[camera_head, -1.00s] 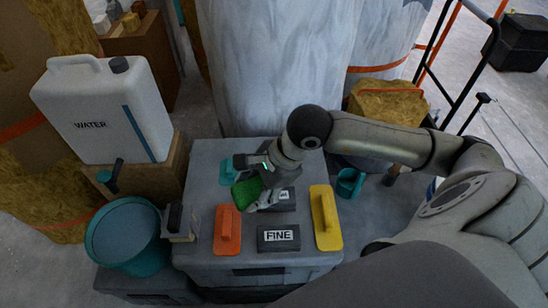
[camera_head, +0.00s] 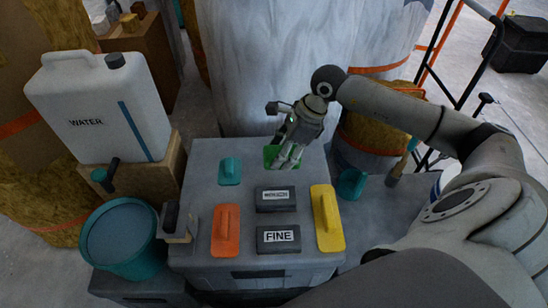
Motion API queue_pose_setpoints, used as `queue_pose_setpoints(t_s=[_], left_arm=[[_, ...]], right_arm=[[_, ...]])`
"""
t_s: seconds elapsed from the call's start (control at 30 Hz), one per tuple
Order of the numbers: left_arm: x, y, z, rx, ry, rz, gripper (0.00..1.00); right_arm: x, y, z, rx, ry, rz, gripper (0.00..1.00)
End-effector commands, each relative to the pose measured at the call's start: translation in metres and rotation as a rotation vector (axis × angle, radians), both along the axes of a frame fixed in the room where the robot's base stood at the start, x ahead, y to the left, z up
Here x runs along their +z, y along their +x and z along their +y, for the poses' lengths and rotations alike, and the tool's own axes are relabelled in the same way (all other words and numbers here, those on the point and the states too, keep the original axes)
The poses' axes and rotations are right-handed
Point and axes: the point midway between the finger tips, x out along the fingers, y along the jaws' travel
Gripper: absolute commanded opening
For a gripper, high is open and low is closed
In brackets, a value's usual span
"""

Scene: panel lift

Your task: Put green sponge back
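The green sponge (camera_head: 269,154) is at the back right of the grey box top, mostly hidden behind my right gripper; green shows on both sides of the fingers. My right gripper (camera_head: 284,165) points down, with its fingers close together at the sponge, and looks shut on it. I cannot tell whether the sponge touches the box top. My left gripper is not in view.
On the grey box (camera_head: 204,178) lie a teal float (camera_head: 230,171), an orange float (camera_head: 225,231), a yellow float (camera_head: 327,218), a grey labelled block (camera_head: 276,204) and a "FINE" block (camera_head: 278,246). A teal bucket (camera_head: 122,240) and water jug (camera_head: 97,110) stand left.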

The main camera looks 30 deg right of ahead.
Motion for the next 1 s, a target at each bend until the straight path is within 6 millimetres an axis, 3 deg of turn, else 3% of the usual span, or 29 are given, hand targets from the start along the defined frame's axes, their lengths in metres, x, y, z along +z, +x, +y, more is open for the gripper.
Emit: queue_pose_setpoints(t_s=[0.1,0.33,0.6,0.8,1.0], left_arm=[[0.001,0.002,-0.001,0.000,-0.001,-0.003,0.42],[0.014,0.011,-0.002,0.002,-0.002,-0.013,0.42],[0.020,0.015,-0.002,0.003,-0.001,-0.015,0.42],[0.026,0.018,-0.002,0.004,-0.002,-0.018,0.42],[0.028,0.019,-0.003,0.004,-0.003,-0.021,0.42]], right_arm=[[-0.017,0.023,-0.004,-0.003,0.004,0.003,0.28],[-0.052,0.050,-0.012,-0.001,0.001,0.001,0.28],[-0.066,0.061,-0.014,0.000,0.000,0.001,0.28],[-0.095,0.061,-0.014,0.000,0.000,0.004,0.28],[-0.097,0.061,-0.015,0.002,-0.003,0.001,0.28]])
